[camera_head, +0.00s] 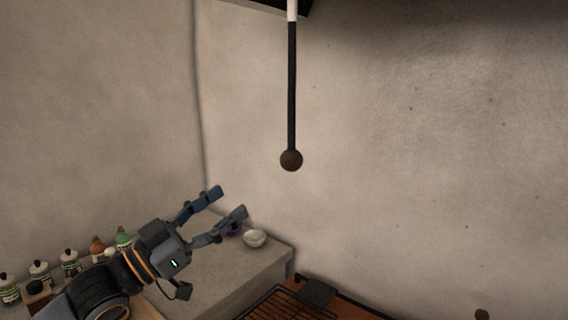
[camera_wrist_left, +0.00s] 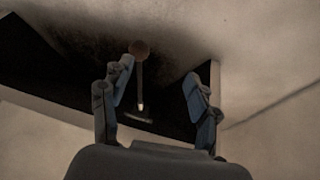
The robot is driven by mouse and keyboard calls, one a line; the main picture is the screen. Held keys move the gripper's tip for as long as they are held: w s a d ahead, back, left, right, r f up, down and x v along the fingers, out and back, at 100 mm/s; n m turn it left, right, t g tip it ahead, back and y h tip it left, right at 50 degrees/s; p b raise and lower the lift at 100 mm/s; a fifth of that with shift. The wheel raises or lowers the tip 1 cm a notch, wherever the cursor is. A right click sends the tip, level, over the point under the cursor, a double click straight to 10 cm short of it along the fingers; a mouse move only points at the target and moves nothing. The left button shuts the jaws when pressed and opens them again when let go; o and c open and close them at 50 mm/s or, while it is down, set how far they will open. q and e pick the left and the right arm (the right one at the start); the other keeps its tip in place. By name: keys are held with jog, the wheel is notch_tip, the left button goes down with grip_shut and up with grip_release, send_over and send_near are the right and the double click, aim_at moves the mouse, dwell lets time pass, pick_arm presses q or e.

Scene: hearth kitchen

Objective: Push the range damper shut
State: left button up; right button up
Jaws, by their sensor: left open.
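The damper rod (camera_head: 291,88) hangs down from a dark hood edge at the top of the head view. It is dark with a white upper part and ends in a round brown knob (camera_head: 291,160). My left gripper (camera_head: 232,201) is open and empty, lower and to the left of the knob in the picture, with clear wall showing between them. In the left wrist view the knob (camera_wrist_left: 139,48) and rod (camera_wrist_left: 140,85) show beyond the fingers, nearer the left finger. My left gripper (camera_wrist_left: 160,82) is spread open there too. My right gripper is not in view.
A grey counter (camera_head: 225,270) at lower left holds a white bowl (camera_head: 254,238) and several bottles (camera_head: 70,262). A dark grill rack (camera_head: 275,305) lies at bottom centre. The dark hood opening (camera_wrist_left: 60,75) shows overhead. The wall right of the rod is bare.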

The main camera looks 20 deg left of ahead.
aim_at(282, 165)
pick_arm(q)
jog(key=shift+m+g+h, duration=0.3)
jog(key=shift+m+h, duration=0.3)
jog(key=shift+h, duration=0.1)
jog(key=w+d+r+p, duration=0.2)
jog(key=d, duration=0.1)
jog(key=w+d+r+p, duration=0.2)
jog(key=w+d, duration=0.1)
jog(key=w+d+r+p, duration=0.2)
jog(key=d+p, duration=0.1)
jog(key=shift+w+r, duration=0.2)
jog(key=shift+r, duration=0.2)
jog(key=shift+w+d+r, duration=0.1)
jog(key=shift+w+d, duration=0.25)
jog(key=shift+w, duration=0.15)
grip_shut()
